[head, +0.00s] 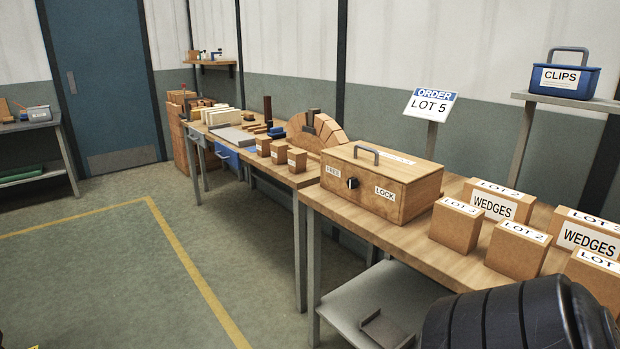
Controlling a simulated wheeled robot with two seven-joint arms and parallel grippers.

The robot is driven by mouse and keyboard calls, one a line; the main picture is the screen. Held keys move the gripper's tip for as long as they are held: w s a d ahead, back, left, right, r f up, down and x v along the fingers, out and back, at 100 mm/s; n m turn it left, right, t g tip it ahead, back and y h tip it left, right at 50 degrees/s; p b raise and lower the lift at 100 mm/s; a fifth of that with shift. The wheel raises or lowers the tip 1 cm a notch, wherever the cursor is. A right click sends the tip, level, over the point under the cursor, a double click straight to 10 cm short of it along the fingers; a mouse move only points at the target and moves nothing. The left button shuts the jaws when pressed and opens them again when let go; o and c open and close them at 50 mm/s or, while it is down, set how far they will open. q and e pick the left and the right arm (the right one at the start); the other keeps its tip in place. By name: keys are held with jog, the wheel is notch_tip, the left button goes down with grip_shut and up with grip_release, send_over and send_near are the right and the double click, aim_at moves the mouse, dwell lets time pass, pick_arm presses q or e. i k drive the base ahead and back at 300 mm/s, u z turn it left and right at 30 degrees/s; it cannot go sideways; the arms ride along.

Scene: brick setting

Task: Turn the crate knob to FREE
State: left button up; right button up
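The wooden crate (413,200) stands on the near workbench, lid closed, with a grey handle (366,153) on top. Its front carries a small black knob (352,183) with a light mark on it. A FREE label (333,172) is to the left of the knob and a LOCK label (385,193) to its right. The knob is too small to tell which label it points at. Neither of my grippers is in view, and nothing touches the knob.
Several wedge boxes (456,225) stand right of the crate on the bench (345,213). A dark ribbed arm part, likely mine, covers the lower right corner. A grey surface (350,305) lies below the bench edge. The floor (110,270) at left is clear.

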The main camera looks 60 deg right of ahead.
aim_at(353, 183)
jog(key=z, duration=0.15)
jog(key=i, duration=2.35)
jog(key=z, duration=1.85)
jog(key=i, duration=1.1)
jog(key=z, duration=1.15)
